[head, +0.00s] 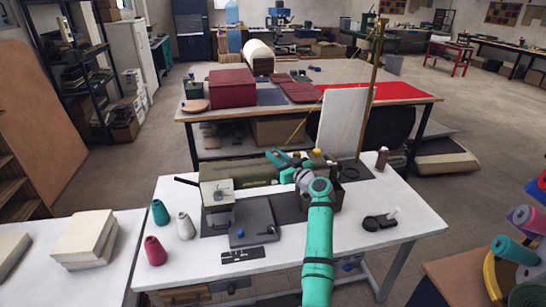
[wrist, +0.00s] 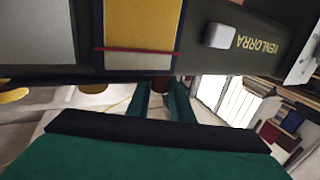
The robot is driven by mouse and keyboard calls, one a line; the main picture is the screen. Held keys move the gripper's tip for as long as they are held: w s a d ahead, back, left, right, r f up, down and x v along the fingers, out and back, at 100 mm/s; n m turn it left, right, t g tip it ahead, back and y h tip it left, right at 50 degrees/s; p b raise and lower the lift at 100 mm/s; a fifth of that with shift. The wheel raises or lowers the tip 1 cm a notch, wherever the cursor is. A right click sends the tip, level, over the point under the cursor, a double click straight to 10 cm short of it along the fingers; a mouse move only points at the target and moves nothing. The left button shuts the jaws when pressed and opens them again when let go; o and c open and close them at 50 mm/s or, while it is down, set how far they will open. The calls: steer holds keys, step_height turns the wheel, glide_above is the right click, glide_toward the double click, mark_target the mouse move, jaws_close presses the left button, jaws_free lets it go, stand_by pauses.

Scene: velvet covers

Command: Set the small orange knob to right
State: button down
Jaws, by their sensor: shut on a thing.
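The olive-green machine (head: 240,172) stands on the white table, and its dark face with a yellow panel (wrist: 143,22) and lettering fills the top of the wrist view. My teal gripper (head: 274,156) is up against the machine's upper part. In the wrist view, my gripper's two green fingers (wrist: 161,92) are closed around a small orange-brown knob (wrist: 160,83) at the panel's lower edge. Only a little of the knob shows between them, so its turned position cannot be told.
A brown bottle (head: 382,158) stands near the back right corner. A brass pole (head: 374,85) rises behind the machine. The table's front right is mostly clear.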

steer(key=shift+d, duration=0.3)
steer(key=c, duration=1.6)
jaws_free()
steer(key=shift+o, duration=0.2)
steer(key=v, duration=1)
steer(key=shift+s+d, duration=0.2)
steer(key=shift+s, duration=0.15)
